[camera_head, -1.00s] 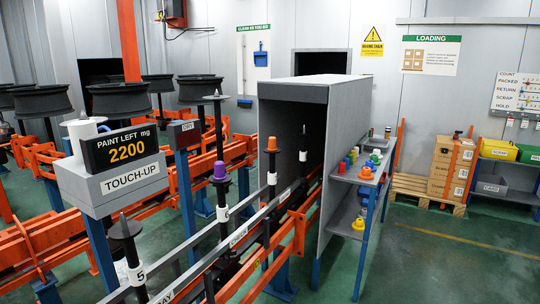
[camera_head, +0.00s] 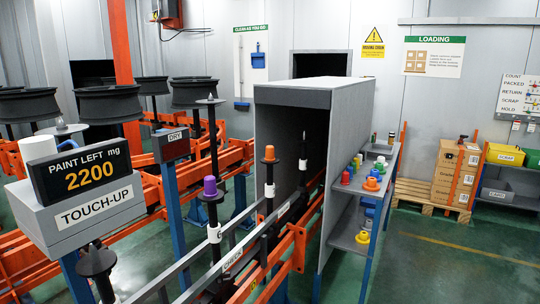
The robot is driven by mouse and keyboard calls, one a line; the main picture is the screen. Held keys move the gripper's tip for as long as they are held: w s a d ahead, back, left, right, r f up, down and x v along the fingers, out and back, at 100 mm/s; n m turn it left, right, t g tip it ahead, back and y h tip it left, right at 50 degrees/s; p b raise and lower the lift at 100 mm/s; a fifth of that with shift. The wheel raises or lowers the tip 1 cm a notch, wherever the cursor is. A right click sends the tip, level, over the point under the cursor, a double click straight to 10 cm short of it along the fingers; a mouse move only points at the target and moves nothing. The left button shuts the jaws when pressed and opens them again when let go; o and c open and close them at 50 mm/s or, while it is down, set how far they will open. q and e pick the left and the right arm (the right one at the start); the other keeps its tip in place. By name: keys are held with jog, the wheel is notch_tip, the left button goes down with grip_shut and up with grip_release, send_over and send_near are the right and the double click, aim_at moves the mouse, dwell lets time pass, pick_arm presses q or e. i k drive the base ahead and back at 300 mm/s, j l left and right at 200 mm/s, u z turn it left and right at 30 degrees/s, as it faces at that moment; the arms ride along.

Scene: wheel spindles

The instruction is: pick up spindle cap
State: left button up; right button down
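Two capped spindles stand on the conveyor before the grey tunnel. The nearer has a purple cap (camera_head: 210,186) and the farther an orange cap (camera_head: 269,153). A spindle with a bare dark cone (camera_head: 97,260) stands at the lower left. More caps are on the shelf at the tunnel's right side, among them an orange cap (camera_head: 371,184), a red cap (camera_head: 346,177) and a yellow one (camera_head: 362,237) on the lower shelf. Neither of my grippers is in view.
The grey tunnel (camera_head: 345,93) spans the conveyor; its shelf rack (camera_head: 341,237) faces right. The touch-up box (camera_head: 95,207) blocks the left foreground. Orange rails (camera_head: 300,240) run along the line. The green floor (camera_head: 450,262) at right is clear before the pallet (camera_head: 425,197).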

aim_at(269, 150)
jog(key=u, duration=0.25)
jog(key=i+l+u, duration=0.45)
jog(key=l+u, duration=0.15)
jog(key=i+l+u, duration=0.15)
jog(key=l+u, duration=0.15)
jog(key=i+l, duration=0.15)
jog(key=l, duration=0.35)
jog(key=i+l+u, duration=0.1)
jog(key=l, duration=0.35)
jog(key=i+l+u, duration=0.1)
jog(key=l, duration=0.4)
jog(key=i+l, duration=0.15)
jog(key=l, duration=0.35)
jog(key=i+l+u, duration=0.1)
jog(key=l, duration=0.4)
